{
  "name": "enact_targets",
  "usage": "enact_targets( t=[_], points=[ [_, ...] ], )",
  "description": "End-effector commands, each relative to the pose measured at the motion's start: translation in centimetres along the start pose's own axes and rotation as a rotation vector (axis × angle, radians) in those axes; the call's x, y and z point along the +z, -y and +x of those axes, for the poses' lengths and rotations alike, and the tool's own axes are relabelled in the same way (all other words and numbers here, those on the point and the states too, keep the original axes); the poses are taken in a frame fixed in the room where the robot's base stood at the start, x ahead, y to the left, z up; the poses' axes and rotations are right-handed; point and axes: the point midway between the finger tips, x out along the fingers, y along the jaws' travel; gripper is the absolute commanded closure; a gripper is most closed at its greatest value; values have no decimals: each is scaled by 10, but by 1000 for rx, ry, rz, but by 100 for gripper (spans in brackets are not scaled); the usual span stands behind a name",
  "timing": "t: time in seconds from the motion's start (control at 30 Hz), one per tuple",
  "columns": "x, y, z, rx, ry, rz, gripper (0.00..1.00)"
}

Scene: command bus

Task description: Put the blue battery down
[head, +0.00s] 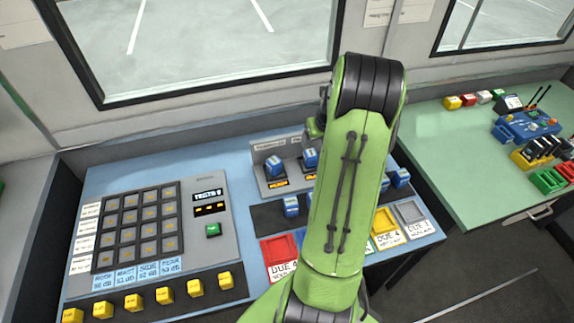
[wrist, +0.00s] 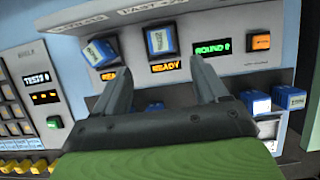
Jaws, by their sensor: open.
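Several blue batteries are in view. One blue battery (wrist: 161,40) stands in the charger's middle bay above a "READY" display, in line with the gap between my fingers. It also shows in the head view (head: 310,158). Another battery (wrist: 98,52) sits tilted in the bay to its left, above its own "READY" display (head: 274,165). My gripper (wrist: 162,75) is open, with its fingertips apart and just below the middle battery; I see nothing clamped between them. In the head view my green arm hides most of the gripper and the charger's right part.
Loose batteries stand on the dark strip before the charger (head: 291,206) and at right (head: 401,177). Coloured trays, red (head: 279,250) and yellow (head: 386,241), line the front edge. A button panel (head: 150,230) fills the left. A green table (head: 450,145) stands right.

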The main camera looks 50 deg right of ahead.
Motion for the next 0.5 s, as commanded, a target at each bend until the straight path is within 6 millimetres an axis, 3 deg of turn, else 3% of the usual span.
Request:
enact_targets(
  t=[0.07,0.13,0.27,0.4,0.5],
  points=[
    [3,-8,-5,2,2,-49,28],
    [9,-33,-25,5,8,-230,28],
    [6,-120,-96,12,26,-900,28],
    [-38,-200,-173,15,72,-1709,28],
    [-86,-238,-218,0,133,-2270,28]
  ],
)
